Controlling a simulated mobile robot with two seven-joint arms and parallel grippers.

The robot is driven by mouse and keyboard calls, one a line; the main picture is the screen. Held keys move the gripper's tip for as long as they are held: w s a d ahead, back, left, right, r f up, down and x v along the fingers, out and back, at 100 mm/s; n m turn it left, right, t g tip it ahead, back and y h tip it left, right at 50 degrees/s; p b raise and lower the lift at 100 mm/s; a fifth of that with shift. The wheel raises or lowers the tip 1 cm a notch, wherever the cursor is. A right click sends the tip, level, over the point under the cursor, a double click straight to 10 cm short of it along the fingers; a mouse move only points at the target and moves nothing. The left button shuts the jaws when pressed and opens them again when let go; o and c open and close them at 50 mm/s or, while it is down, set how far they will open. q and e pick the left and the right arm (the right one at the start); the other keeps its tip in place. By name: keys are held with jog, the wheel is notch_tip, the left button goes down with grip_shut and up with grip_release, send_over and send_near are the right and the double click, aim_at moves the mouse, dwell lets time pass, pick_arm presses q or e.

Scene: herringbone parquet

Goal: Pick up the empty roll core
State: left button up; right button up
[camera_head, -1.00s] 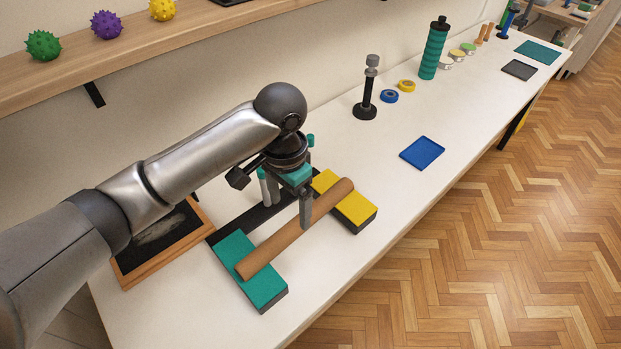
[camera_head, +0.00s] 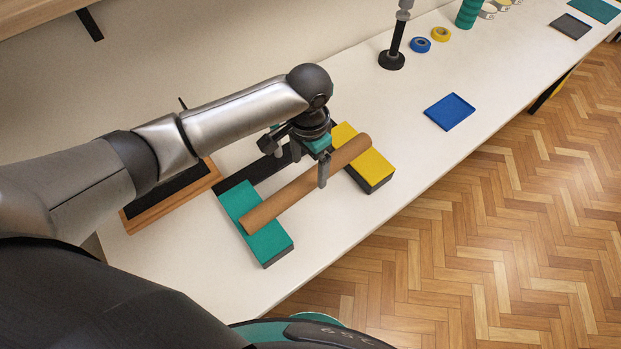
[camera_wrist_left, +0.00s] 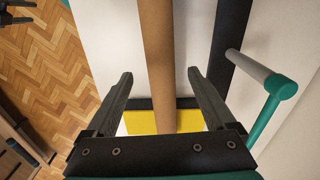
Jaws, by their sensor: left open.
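The empty roll core is a long brown cardboard tube (camera_head: 285,198). It lies across a teal block (camera_head: 263,243) at its near end and a yellow-topped block (camera_head: 375,172) at its far end. My left gripper (camera_head: 313,174) is over the tube, past its middle towards the yellow block. One finger shows on the tube's near side; the other is hidden in the head view. In the left wrist view the open gripper (camera_wrist_left: 160,75) has one finger on each side of the tube (camera_wrist_left: 157,45), with gaps showing. A dark forked shape in that view may be my right gripper (camera_wrist_left: 15,12).
A dark bar (camera_head: 237,177) and a pale rod with a teal handle (camera_wrist_left: 262,70) lie beside the tube. A wooden-framed tray (camera_head: 140,217) is left, partly behind my arm. A blue tray (camera_head: 450,111) and black stand (camera_head: 392,57) are farther off. Table between is clear.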

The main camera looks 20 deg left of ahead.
aim_at(310, 175)
pick_arm(q)
jog(key=f, duration=0.2)
jog(key=f+b, duration=0.1)
jog(key=f, duration=0.2)
jog(key=shift+w+d, duration=0.1)
jog(key=shift+w, duration=0.1)
jog(key=shift+c, duration=0.3)
grip_shut()
